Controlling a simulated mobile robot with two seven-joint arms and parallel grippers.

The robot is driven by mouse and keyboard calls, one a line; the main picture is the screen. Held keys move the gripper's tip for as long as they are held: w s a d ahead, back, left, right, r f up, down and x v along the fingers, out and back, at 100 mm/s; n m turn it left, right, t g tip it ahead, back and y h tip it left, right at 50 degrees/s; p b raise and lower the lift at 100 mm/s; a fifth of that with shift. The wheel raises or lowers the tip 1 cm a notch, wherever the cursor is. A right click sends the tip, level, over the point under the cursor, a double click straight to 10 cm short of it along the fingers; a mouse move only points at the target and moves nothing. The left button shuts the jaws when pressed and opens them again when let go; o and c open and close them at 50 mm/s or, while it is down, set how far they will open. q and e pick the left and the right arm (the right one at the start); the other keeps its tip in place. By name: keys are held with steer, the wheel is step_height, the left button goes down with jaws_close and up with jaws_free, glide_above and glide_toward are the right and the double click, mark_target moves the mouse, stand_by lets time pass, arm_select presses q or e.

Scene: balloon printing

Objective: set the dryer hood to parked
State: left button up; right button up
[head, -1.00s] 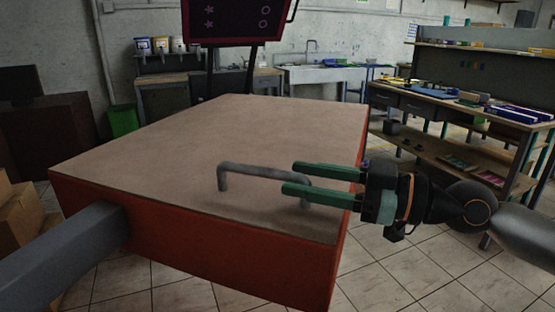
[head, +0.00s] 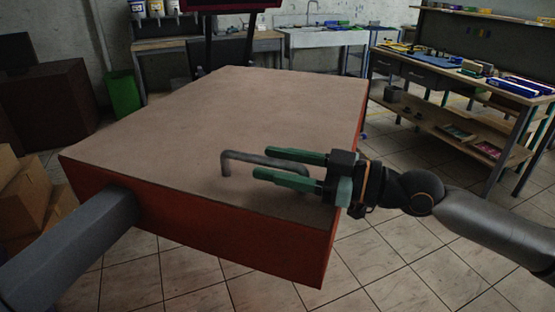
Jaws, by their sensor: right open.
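The dryer hood (head: 200,125) is a large red box with a brown top, filling the middle of the head view. A grey bar handle (head: 240,156) stands on its top near the front edge. My right gripper (head: 278,167) is over the front right part of the hood, with green fingers pointing left. My left gripper is not in view.
A grey beam (head: 75,245) joins the hood's front left side. Cardboard boxes (head: 28,190) are at the left. A workbench with shelves (head: 440,95) stands at the right, and a sink counter (head: 325,38) is at the back. Tiled floor is free in front.

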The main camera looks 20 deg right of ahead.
jaws_close()
stand_by(1.4)
